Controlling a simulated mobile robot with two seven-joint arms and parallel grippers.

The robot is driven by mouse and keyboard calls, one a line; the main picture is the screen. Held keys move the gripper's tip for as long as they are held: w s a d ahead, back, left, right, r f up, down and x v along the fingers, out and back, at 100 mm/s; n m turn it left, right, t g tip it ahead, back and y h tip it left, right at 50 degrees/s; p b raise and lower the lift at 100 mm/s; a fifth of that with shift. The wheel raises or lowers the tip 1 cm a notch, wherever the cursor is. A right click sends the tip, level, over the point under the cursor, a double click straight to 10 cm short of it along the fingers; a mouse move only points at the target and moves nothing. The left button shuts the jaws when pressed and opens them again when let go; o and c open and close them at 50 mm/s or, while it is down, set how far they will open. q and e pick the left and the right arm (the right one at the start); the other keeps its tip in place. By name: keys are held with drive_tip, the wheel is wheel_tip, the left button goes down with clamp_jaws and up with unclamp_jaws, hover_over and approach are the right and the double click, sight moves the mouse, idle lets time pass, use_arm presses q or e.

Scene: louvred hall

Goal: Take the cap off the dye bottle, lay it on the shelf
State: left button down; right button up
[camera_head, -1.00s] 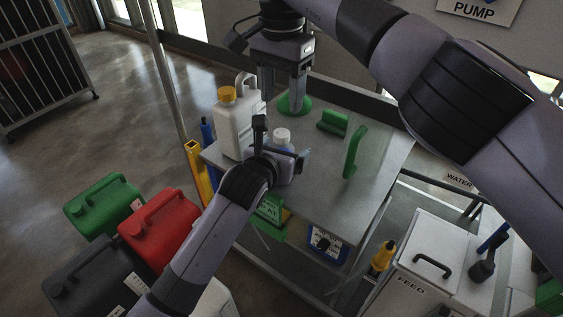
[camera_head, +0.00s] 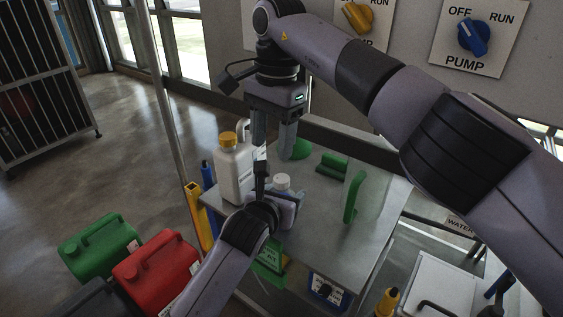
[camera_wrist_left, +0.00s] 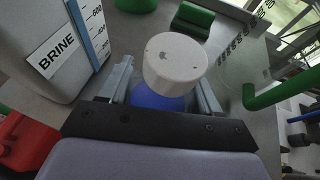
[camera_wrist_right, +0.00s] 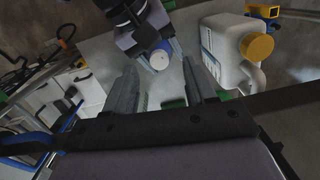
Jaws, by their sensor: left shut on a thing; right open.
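The dye bottle, blue with a white cap (camera_head: 282,182), stands on the grey metal shelf (camera_head: 323,222). In the left wrist view the white cap (camera_wrist_left: 175,60) sits on top of the blue bottle body (camera_wrist_left: 157,97). My left gripper (camera_head: 279,196) is shut around the bottle's body below the cap; its fingers (camera_wrist_left: 165,92) show on both sides. My right gripper (camera_head: 273,150) is open and empty, pointing down above and behind the bottle. In the right wrist view the cap (camera_wrist_right: 160,60) shows beyond and between my open fingers (camera_wrist_right: 163,88).
A white brine jug (camera_head: 234,172) with a yellow cap stands left of the bottle. Green handles (camera_head: 353,197) and a green block (camera_head: 331,167) are on the shelf to the right. A green disc (camera_head: 300,148) lies at the back. Red (camera_head: 158,270) and green (camera_head: 97,247) canisters stand on the floor.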

drive_tip(key=s+a+r+m+g+y, duration=0.6)
drive_tip(key=s+a+r+m+y, duration=0.4)
drive_tip(key=s+a+r, duration=0.45)
drive_tip(key=w+a+r+m+t+y, duration=0.3)
drive_tip(key=w+r+m+t+y, duration=0.25)
drive_tip(key=m, duration=0.25)
drive_tip(key=w+a+r+m+t+y, duration=0.45)
drive_tip(key=w+m, duration=0.25)
drive_tip(key=m, duration=0.2)
drive_tip(key=w+d+f+m+t+h, duration=0.25)
drive_tip(key=w+m+t, duration=0.25)
drive_tip(key=m, duration=0.3)
drive_tip(key=w+d+f+m+t+h, duration=0.1)
drive_tip(key=w+d+m+t+h, duration=0.15)
drive_tip(key=w+m+t, duration=0.35)
drive_tip(key=w+d+f+m+g+h, duration=0.25)
drive_tip(key=d+f+m+h, duration=0.25)
drive_tip(key=f+m+h, duration=0.6)
drive_tip(key=m+g+h, duration=0.5)
drive_tip(key=m+g, duration=0.6)
drive_tip(key=m, duration=1.1)
hover_over(281, 178)
drive_tip(key=w, duration=0.1)
wheel_tip(281, 178, down, 11)
drive_tip(key=shift+a+r, duration=0.1)
drive_tip(key=shift+s+m+g, duration=0.45)
drive_tip(key=shift+m, duration=0.25)
drive_tip(key=shift+f, duration=3.9)
